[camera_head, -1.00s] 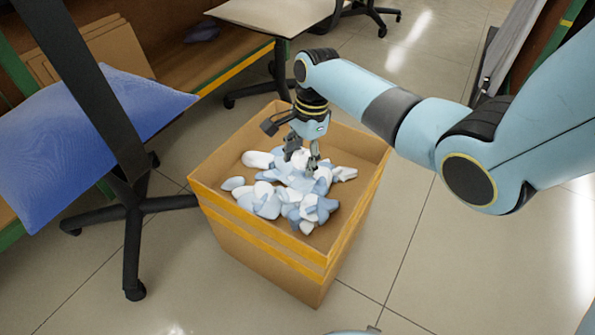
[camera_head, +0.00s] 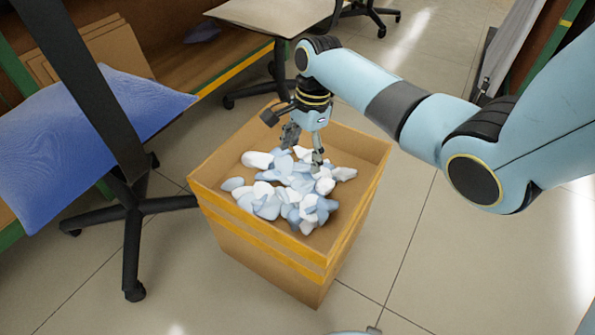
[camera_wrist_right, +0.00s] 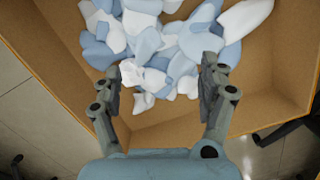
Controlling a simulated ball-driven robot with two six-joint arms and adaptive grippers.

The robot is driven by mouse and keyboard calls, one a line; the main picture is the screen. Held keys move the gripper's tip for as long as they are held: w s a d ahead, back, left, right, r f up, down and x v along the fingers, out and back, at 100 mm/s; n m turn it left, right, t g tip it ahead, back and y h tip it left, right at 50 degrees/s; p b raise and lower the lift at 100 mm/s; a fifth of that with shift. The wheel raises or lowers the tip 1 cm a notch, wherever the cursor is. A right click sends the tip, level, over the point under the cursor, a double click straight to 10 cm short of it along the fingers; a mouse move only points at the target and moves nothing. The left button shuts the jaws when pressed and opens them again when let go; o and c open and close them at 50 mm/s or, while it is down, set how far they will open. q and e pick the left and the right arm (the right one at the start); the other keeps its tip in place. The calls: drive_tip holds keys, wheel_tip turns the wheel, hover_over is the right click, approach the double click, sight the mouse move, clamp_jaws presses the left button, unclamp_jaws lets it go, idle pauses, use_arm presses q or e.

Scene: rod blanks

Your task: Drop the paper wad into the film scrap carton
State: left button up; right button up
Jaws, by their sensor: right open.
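The film scrap carton (camera_head: 262,238) is an open brown box with a yellow band, standing on the floor in the head view. Pale blue and white scraps (camera_head: 262,205) cover its bottom. My right gripper (camera_head: 304,151) points down inside the carton opening, just above the scraps, with its fingers apart. In the wrist view, the right gripper (camera_wrist_right: 164,80) has nothing clamped between its fingers. A white creased lump that looks like the paper wad (camera_wrist_right: 131,73) lies among the scraps beside the left-hand finger. I cannot single it out surely in the head view. My left gripper is out of view.
A chair with a blue cushion (camera_head: 80,150) and black legs stands left of the carton. A pale-topped stool or table (camera_head: 275,14) is behind it. A wooden shelf with flat cardboard (camera_head: 105,50) is at the upper left. Tiled floor (camera_head: 430,270) is clear at the lower right.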

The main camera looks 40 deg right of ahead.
wheel_tip(320, 180, up, 10)
drive_tip(key=d, duration=0.1)
drive_tip(key=shift+d, duration=0.25)
drive_tip(key=shift+f, duration=0.1)
